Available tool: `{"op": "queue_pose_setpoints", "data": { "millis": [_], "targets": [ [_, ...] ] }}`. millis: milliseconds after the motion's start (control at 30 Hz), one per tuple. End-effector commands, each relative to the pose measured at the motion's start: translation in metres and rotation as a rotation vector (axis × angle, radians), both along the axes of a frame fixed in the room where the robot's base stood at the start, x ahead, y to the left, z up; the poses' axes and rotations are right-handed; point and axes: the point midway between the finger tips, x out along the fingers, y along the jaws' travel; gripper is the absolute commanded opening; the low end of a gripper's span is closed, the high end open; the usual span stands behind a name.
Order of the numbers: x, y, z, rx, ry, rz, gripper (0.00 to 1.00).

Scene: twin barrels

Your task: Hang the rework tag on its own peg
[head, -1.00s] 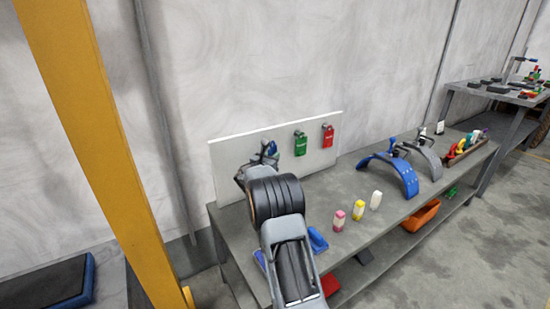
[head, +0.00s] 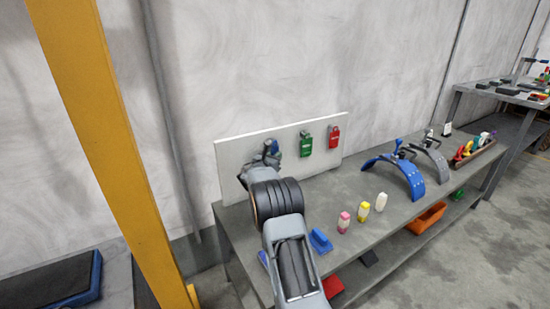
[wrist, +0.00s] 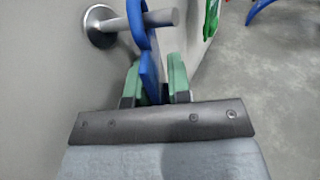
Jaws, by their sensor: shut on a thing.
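A blue tag (wrist: 148,62), whose words I cannot read, stands edge-on between the green finger pads of my gripper (wrist: 155,80) in the wrist view. My gripper is shut on it. A grey metal peg (wrist: 165,18) with a round base sticks out from the board. The peg shows on both sides of the tag's upper loop and appears to pass through it. In the head view the blue tag (head: 273,146) and my gripper (head: 268,156) are at the left part of the white board (head: 231,160); my wrist hides much there.
A green tag (head: 306,143) and a red tag (head: 334,137) hang to the right on the board. On the bench (head: 390,217) stand several small bottles (head: 363,211), a blue arch (head: 393,177) and a blue block (head: 320,241). A yellow post (head: 105,140) rises at left.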

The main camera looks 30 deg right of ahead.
Motion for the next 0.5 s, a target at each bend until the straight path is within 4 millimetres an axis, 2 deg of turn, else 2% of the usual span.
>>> {"op": "queue_pose_setpoints", "data": {
  "millis": [300,333,500],
  "targets": [
    [-0.0001,0.0,0.0003,-0.001,0.0,0.0,0.0],
    [-0.0001,0.0,0.0003,-0.001,0.0,0.0,0.2],
    [-0.0001,0.0,0.0003,-0.001,0.0,0.0,0.37]
  ]
}}
